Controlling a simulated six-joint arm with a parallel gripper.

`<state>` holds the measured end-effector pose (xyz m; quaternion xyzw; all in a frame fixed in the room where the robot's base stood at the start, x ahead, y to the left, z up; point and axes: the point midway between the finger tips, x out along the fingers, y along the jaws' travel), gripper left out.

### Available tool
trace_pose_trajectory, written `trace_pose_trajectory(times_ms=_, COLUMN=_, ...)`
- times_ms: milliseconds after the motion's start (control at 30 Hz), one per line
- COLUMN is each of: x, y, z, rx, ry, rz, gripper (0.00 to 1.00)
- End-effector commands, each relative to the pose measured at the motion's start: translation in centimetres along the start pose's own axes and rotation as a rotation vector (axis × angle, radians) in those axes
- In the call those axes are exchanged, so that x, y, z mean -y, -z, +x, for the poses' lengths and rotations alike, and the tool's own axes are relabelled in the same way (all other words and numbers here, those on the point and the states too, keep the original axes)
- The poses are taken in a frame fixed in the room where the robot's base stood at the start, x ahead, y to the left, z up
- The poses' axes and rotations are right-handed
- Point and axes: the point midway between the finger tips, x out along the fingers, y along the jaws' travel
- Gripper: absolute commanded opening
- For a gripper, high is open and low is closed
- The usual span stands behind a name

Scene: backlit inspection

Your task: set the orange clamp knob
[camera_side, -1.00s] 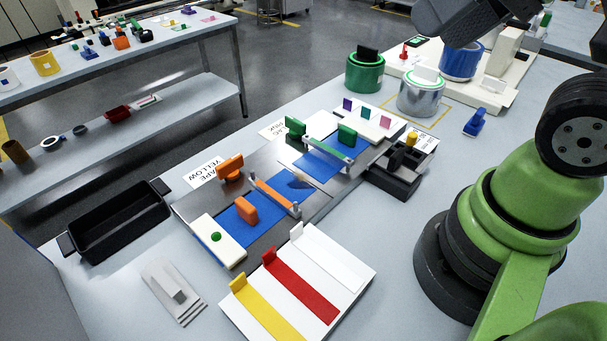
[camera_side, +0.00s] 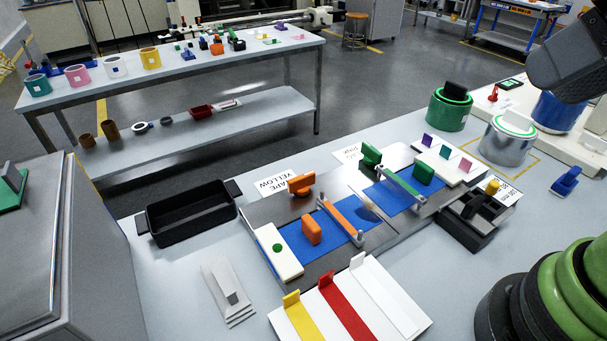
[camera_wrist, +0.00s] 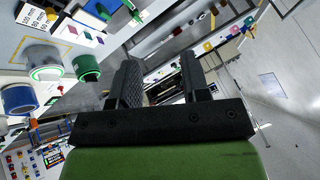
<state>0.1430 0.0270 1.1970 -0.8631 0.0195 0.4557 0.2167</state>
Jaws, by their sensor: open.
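An orange knob-shaped piece (camera_side: 300,184) stands upright at the far left of the metal plate (camera_side: 267,208) in the side view. A second orange block (camera_side: 312,230) stands on the blue sheet (camera_side: 330,231), and a thin orange-topped bar (camera_side: 345,220) crosses that sheet. I cannot tell for certain which orange piece is the clamp knob. My gripper (camera_wrist: 162,78) is open in the wrist view, with nothing between its black fingers. It points away from the orange pieces, which do not show there.
A black tray (camera_side: 190,236) lies left of the plate. A white board (camera_side: 385,285) with yellow, red and white strips lies in front. A green can (camera_side: 449,110), a metal can (camera_side: 506,146) and a blue can (camera_side: 556,112) stand behind at right.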

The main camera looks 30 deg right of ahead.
Motion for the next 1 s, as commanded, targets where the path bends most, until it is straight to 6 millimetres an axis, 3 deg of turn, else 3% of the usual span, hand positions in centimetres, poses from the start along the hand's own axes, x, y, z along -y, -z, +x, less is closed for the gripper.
trace_pose_trajectory(times_ms=267, x=0.0, y=0.0, z=0.0, rx=0.0, ry=0.0, rz=0.0, gripper=0.43)
trace_pose_trajectory(times_ms=367, x=0.1, y=0.1, z=0.0, rx=0.002, ry=0.0, rz=0.004, gripper=0.38)
trace_pose_trajectory(times_ms=567, x=1.4, y=2.5, z=0.9, rx=0.069, ry=-0.008, rz=0.124, gripper=0.38)
trace_pose_trajectory(times_ms=767, x=4.0, y=7.2, z=4.7, rx=0.199, ry=-0.046, rz=0.388, gripper=0.38)
trace_pose_trajectory(times_ms=1000, x=6.1, y=11.0, z=12.3, rx=0.346, ry=-0.135, rz=0.712, gripper=0.38)
